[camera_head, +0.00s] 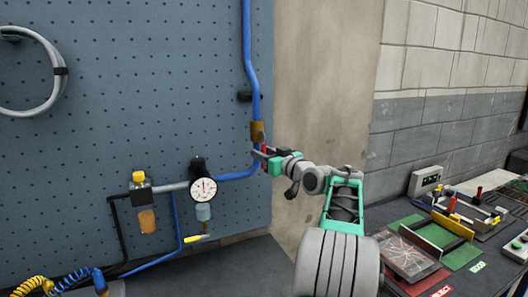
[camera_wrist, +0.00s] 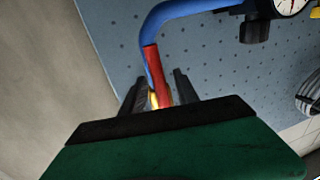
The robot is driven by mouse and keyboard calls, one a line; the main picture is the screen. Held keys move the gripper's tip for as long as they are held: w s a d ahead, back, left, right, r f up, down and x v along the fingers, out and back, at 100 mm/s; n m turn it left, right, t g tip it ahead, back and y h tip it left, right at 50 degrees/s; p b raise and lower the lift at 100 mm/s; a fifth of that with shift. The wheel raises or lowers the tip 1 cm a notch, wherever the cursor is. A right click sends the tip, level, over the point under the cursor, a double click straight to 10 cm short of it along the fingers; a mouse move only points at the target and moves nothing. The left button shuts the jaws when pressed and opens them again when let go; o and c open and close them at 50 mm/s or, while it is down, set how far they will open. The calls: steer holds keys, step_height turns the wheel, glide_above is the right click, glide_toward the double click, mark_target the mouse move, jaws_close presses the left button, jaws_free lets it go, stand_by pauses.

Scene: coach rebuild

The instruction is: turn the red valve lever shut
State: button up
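The red valve lever (camera_wrist: 157,75) runs between the two dark fingers of my gripper (camera_wrist: 160,92) in the wrist view, beside the blue pipe. The fingers stand apart, one on each side of the lever. A strip of yellow shows between the left finger and the lever, so the gripper looks open around it. In the head view my gripper (camera_head: 266,157) is at the brass valve body (camera_head: 257,131) on the blue pipe (camera_head: 250,60). Only a little of the red lever (camera_head: 264,149) shows there; my gripper hides the rest.
A pressure gauge (camera_head: 203,190) and a brass-coloured filter (camera_head: 143,205) sit left of the valve on the blue pegboard (camera_head: 100,110). A coiled grey hose (camera_head: 55,85) hangs at upper left. A bench (camera_head: 400,220) with trays and tools stands at right.

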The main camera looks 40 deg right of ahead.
jaws_close()
stand_by(1.4)
